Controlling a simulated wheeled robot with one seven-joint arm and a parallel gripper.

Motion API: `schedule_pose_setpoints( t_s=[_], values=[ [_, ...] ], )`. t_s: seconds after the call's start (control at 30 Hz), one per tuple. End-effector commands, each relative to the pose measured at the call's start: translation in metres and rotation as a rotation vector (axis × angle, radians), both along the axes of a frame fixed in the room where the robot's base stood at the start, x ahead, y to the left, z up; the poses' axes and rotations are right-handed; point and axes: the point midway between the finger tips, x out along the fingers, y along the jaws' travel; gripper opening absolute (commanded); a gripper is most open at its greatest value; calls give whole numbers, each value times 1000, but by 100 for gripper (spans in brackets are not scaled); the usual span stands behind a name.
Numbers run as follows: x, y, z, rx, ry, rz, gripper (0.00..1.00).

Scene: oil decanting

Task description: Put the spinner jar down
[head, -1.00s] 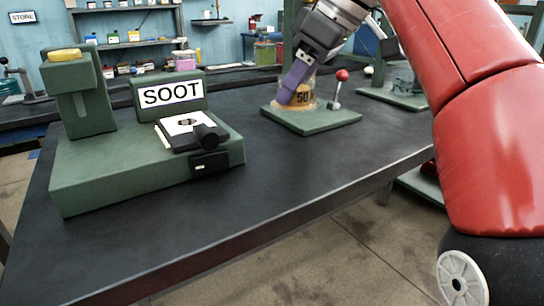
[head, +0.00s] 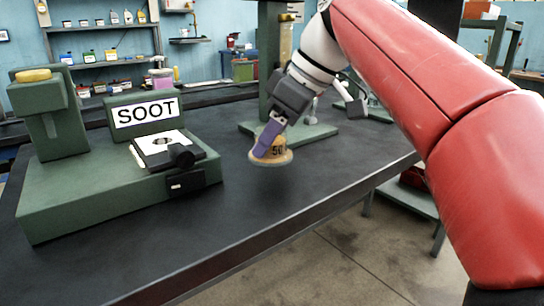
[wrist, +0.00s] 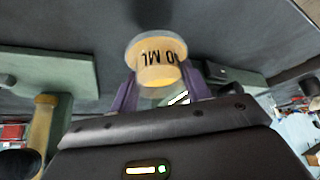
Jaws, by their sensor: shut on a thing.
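The SOOT station carries a white plate with a black knob (head: 181,155) and a post with a yellow cap (head: 33,75). The bench is clear in front of the jar, up to its front edge (head: 290,215). A back bench and shelves stand beyond.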

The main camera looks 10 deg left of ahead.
Motion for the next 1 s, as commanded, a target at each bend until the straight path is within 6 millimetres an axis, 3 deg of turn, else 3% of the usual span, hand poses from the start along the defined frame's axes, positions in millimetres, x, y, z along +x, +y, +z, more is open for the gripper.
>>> schedule_pose_setpoints(
  t_s=[0.17, 0.3, 0.77, 0.8, 0.97, 1.0],
  values=[
    [-1, 0, -25, -1, 1, 2, 18],
    [-1, 0, -34, 0, 0, 1, 18],
    [0, 0, -41, 0, 0, 1, 18],
    [0, 0, -41, 0, 0, 0, 49],
    [0, 0, -40, 0, 0, 1, 69],
    [0, 0, -40, 0, 0, 1, 69]
  ],
)
